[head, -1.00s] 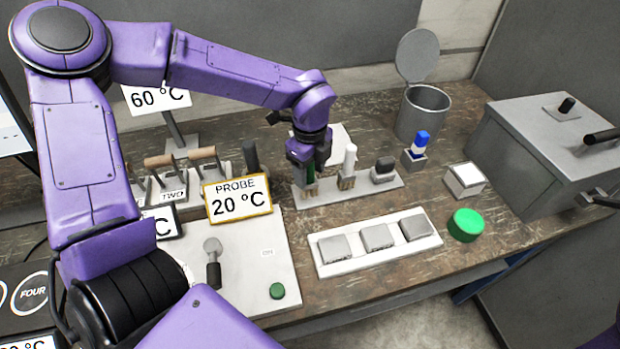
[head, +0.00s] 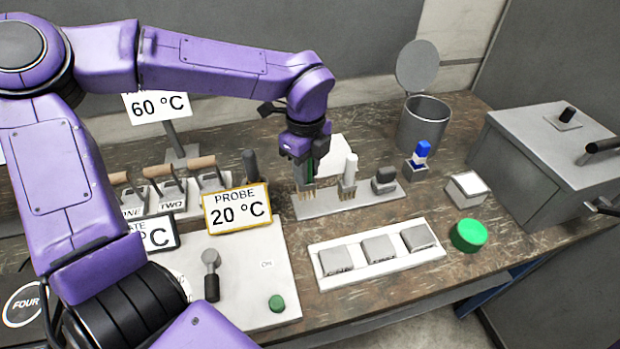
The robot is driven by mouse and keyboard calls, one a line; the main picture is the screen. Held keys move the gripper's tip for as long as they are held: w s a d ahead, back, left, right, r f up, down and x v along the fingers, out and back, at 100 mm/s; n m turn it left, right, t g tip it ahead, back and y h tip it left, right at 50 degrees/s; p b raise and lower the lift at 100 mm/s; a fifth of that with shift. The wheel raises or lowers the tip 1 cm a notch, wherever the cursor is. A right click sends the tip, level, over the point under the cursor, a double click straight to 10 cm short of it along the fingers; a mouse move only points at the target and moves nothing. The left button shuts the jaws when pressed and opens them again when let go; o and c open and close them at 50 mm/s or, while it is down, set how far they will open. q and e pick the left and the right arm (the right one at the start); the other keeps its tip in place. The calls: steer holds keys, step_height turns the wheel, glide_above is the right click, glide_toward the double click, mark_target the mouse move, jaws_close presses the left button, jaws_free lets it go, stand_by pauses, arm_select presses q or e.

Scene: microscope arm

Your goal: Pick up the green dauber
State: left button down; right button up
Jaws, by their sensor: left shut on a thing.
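The green dauber (head: 309,169) is between the fingers of my left gripper (head: 304,162), at the left end of a grey rack (head: 330,204). The gripper points down and is shut on the dauber's upper part. Most of the dauber is hidden by the fingers; a green strip shows between them. Brown prongs stand just below it on the rack. I cannot tell whether the dauber is clear of the prongs. My right gripper is not in view.
A white dauber (head: 349,169) and a dark grey block (head: 384,180) stand on the same rack. A white tray (head: 320,273) with grey blocks lies in front. A blue-topped item (head: 421,149), an open metal can (head: 425,122) and a green disc (head: 468,236) are to the right.

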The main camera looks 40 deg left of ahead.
arm_select(q)
steer(key=s+d+r, duration=0.2)
steer(key=s+r, duration=0.5)
steer(key=s, duration=0.5)
steer(key=shift+r+b, duration=0.4)
steer(key=shift+d, duration=0.1)
stand_by(1.5)
